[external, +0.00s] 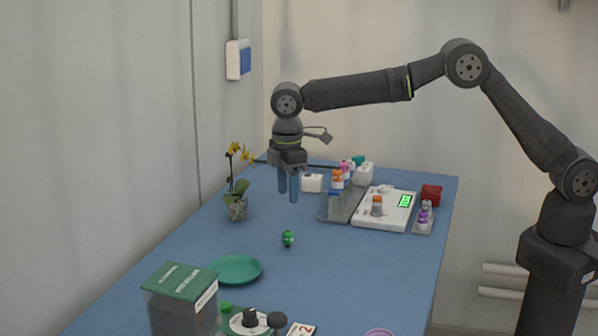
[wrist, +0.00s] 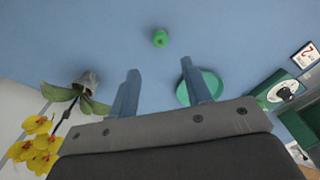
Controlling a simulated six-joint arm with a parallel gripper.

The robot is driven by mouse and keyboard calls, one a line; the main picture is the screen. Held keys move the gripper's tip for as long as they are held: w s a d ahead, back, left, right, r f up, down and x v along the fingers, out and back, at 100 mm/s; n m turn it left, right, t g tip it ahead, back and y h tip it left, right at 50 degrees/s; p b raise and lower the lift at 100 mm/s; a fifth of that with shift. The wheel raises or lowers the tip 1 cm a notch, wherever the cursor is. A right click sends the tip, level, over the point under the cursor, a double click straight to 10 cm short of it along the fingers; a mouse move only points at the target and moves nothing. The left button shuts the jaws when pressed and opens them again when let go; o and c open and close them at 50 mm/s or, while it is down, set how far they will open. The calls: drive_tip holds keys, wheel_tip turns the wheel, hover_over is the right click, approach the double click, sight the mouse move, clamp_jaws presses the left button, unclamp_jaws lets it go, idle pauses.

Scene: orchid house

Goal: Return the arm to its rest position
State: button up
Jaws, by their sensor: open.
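My gripper (external: 289,185) hangs above the blue table, pointing down, with its two fingers apart and nothing between them. In the wrist view my gripper (wrist: 168,92) also shows open and empty. My arm reaches in from the right, with its elbow raised high.
A potted yellow orchid (external: 237,205) stands left of the gripper. A white scale (external: 385,222), a grey tray (external: 343,207) with bottles and a red box (external: 431,193) stand to the right. A green saucer (external: 235,270) and a green-lidded bin (external: 180,290) are nearer the camera.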

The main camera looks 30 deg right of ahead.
sight(288, 232)
wheel_tip(288, 232, down, 11)
drive_tip(key=shift+r, duration=0.15)
wheel_tip(288, 232, up, 5)
drive_tip(key=shift+w+f, duration=0.1)
drive_tip(key=shift+f, duration=0.05)
drive_tip(key=w+d+r, duration=0.6)
drive_tip(key=d+r, duration=0.1)
drive_tip(key=d, duration=0.3)
wheel_tip(288, 232, up, 13)
drive_tip(key=w+d, duration=0.5)
drive_tip(key=d, duration=0.6)
drive_tip(key=w+d, duration=0.6)
drive_tip(key=d, duration=0.5)
drive_tip(key=shift+w+d+r, duration=0.2)
drive_tip(key=shift+w+r, duration=0.1)
